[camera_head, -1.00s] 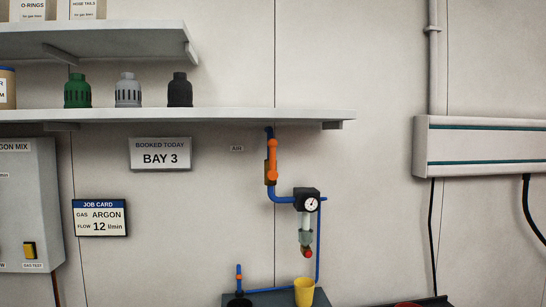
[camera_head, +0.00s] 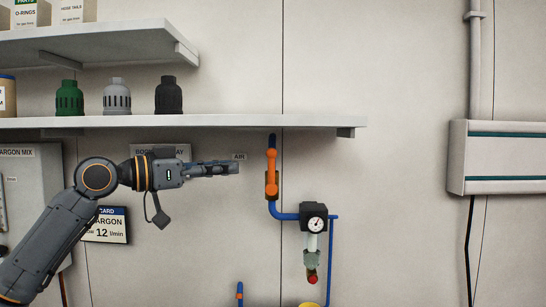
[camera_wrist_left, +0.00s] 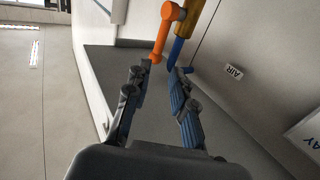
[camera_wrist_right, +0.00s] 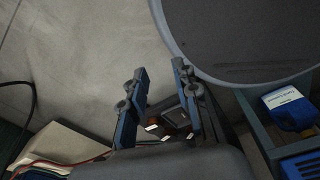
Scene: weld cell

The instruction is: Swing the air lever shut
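The orange air lever (camera_head: 271,172) is on the blue air pipe (camera_head: 272,205) on the wall, below the shelf. It stands upright, in line with the pipe. My left gripper (camera_head: 236,168) is level with the lever, a short gap to its left, pointing right. In the left wrist view the lever (camera_wrist_left: 161,38) is just past the tips of my left gripper (camera_wrist_left: 160,76), which is open and empty. The brass-coloured valve body (camera_wrist_left: 193,18) shows beside the lever. My right gripper (camera_wrist_right: 160,70) shows only in its wrist view, open and empty.
A shelf (camera_head: 220,122) runs above the lever. A regulator with a round gauge (camera_head: 315,224) is to its lower right. The AIR label (camera_head: 239,157) is by my left fingertips.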

